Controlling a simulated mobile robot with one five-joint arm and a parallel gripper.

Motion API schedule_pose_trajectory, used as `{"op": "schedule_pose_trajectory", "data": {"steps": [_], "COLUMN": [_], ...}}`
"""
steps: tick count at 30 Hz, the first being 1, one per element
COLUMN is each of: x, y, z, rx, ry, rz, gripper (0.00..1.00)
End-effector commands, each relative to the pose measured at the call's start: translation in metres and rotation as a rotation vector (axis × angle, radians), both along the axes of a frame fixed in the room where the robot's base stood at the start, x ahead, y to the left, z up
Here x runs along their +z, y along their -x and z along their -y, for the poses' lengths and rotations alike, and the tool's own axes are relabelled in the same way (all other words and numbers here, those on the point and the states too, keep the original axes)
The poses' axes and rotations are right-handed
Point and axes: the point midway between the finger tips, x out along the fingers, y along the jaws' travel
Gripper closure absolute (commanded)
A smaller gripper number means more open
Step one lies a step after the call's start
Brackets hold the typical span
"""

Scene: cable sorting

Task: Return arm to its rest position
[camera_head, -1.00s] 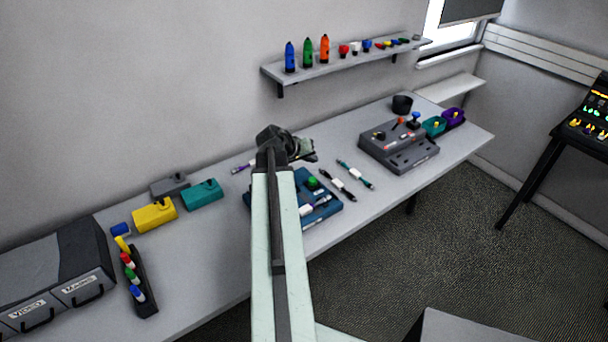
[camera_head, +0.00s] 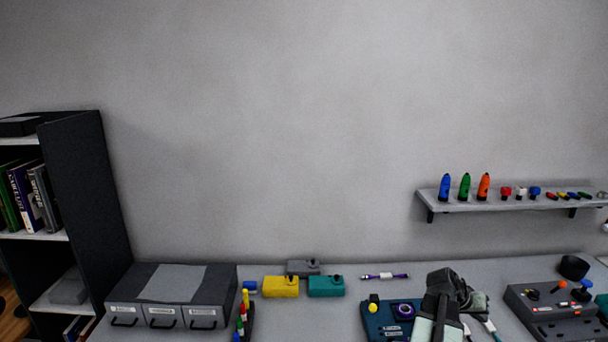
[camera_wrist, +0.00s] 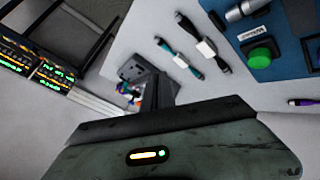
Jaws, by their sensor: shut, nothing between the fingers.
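My arm reaches up from the bottom edge of the head view, right of the middle. My gripper (camera_head: 472,300) is at its end, over the workbench (camera_head: 350,290) and in front of part of the blue device (camera_head: 374,320). It is shut and holds nothing. Its dark body fills the lower part of the wrist view. The wrist view also shows the blue board (camera_wrist: 285,66) with a green button (camera_wrist: 258,56), and two labelled cables, a teal-ended one (camera_wrist: 178,57) and a black one (camera_wrist: 205,47). In the head view my arm partly hides these cables.
A grey drawer unit (camera_head: 172,290), yellow box (camera_head: 281,287), teal box (camera_head: 326,286) and grey box (camera_head: 303,267) stand on the bench's left part. A purple cable (camera_head: 384,276) lies behind the blue device. A grey control box (camera_head: 545,312) is at right, below a wall shelf (camera_head: 500,203).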

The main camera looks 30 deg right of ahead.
Motion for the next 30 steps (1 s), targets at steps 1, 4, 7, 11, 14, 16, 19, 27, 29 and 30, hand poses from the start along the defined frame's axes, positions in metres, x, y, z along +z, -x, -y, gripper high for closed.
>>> {"op": "schedule_pose_trajectory", "data": {"steps": [1, 4, 7, 11, 14, 16, 19, 27, 29, 30], "x": [0.000, -0.003, -0.006, -0.011, -0.015, -0.019, -0.025, -0.047, -0.052, -0.056], "y": [0.000, -0.014, -0.029, -0.053, -0.077, -0.097, -0.128, -0.238, -0.262, -0.275], "z": [0.000, -0.008, -0.018, -0.035, -0.053, -0.069, -0.097, -0.241, -0.288, -0.320], "rx": [0.000, 0.019, 0.041, 0.076, 0.113, 0.145, 0.199, 0.442, 0.514, 0.565], "ry": [0.000, -0.015, -0.034, -0.063, -0.090, -0.115, -0.155, -0.340, -0.394, -0.432], "rz": [0.000, 0.004, 0.009, 0.016, 0.022, 0.026, 0.030, 0.025, 0.015, 0.006], "gripper": [1.00, 1.00, 1.00, 1.00, 1.00, 1.00, 1.00, 1.00, 1.00, 1.00]}}
